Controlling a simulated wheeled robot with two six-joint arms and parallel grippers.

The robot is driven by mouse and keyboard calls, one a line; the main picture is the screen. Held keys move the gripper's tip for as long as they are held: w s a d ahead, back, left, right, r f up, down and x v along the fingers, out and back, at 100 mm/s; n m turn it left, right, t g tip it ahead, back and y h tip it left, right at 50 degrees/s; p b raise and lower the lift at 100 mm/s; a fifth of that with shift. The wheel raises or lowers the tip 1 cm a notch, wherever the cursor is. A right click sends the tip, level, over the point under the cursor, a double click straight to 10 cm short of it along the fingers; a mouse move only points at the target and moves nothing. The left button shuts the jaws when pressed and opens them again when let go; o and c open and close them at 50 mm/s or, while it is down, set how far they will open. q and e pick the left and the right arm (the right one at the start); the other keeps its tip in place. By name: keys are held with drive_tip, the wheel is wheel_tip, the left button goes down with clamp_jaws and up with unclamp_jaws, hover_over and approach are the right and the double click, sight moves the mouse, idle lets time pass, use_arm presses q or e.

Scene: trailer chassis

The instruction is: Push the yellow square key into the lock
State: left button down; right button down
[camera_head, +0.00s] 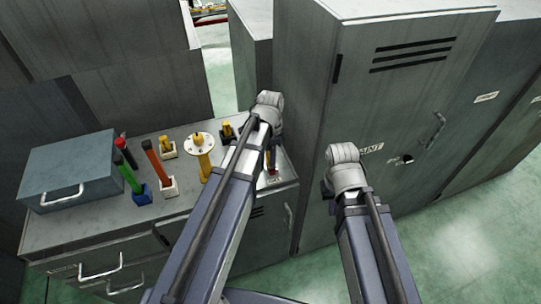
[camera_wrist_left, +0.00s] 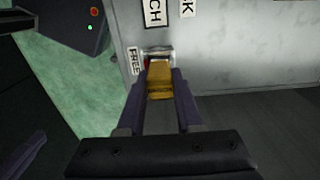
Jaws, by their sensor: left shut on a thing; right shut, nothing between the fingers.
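The yellow square key (camera_wrist_left: 160,80) is between the two fingers of my left gripper (camera_wrist_left: 160,88), which is shut on it. Its far end is at the silvery lock (camera_wrist_left: 158,51) on a grey metal wall. I cannot tell how deep the key sits, as the key and fingers cover most of the lock.
The cabinet top (camera_head: 95,228) holds a blue-grey toolbox (camera_head: 70,172), a green-handled item (camera_head: 132,176), an orange-handled item (camera_head: 156,165) and a yellow post with a white disc (camera_head: 200,143). A tall grey locker (camera_head: 310,110) stands close on the right. Green floor lies in front.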

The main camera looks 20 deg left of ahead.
use_arm(q)
drive_tip(key=shift+f, duration=0.25)
drive_tip(key=c, duration=0.5)
unclamp_jaws()
drive_tip(key=shift+r, duration=0.1)
wheel_tip(320, 180, up, 8)
drive_tip(key=p, duration=0.7)
drive_tip(key=shift+f, duration=0.2)
drive_tip(key=s+d+f+n+y+b, duration=0.1)
drive_tip(key=s+d+f+n+b, duration=0.2)
drive_tip(key=s+d+n, duration=0.4)
drive_tip(key=shift+s+d+f, duration=0.4)
drive_tip(key=shift+s+d, duration=1.3)
drive_tip(key=shift+s, duration=1.95)
